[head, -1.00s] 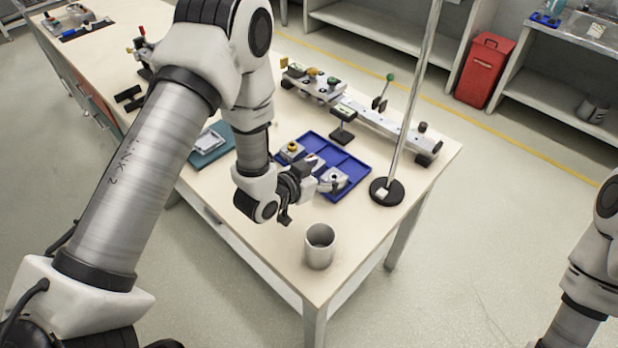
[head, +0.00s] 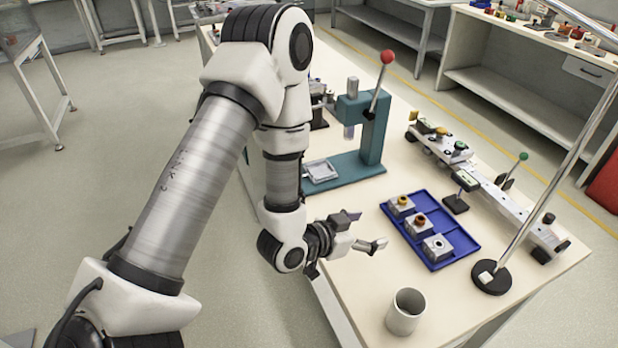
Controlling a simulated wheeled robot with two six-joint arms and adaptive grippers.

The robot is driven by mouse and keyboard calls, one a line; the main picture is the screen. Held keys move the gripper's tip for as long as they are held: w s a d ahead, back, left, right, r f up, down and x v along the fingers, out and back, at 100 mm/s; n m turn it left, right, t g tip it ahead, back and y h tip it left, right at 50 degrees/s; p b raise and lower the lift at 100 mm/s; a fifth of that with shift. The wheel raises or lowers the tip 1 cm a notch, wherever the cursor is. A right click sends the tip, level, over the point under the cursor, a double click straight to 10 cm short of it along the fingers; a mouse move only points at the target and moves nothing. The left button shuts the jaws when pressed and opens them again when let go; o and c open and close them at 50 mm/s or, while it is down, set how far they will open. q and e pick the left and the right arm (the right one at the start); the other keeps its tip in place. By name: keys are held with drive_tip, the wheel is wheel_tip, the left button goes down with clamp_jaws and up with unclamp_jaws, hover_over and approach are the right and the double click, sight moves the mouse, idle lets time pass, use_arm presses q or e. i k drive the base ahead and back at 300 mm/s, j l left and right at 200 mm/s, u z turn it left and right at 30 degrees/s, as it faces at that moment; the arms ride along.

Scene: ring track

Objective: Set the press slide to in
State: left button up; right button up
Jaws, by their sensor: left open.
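The teal press (head: 373,135) stands on the workbench. Its lever rises to the right and ends in a red ball (head: 387,57). A light metal slide plate (head: 320,171) lies low on the left part of the press base, out to the side of the column; the exact slide position is hard to read. My left gripper (head: 364,230) is open and empty, in front of the press and apart from it, to the left of the blue tray. My right gripper is not in view.
A blue tray (head: 464,246) holds several small metal blocks. A grey cup (head: 405,311) stands near the front edge. A pole on a black round base (head: 491,279) and a long rail fixture (head: 500,199) stand on the right. Bare bench lies between press and tray.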

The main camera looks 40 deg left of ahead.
sight(319, 171)
drive_tip(key=u, duration=1.15)
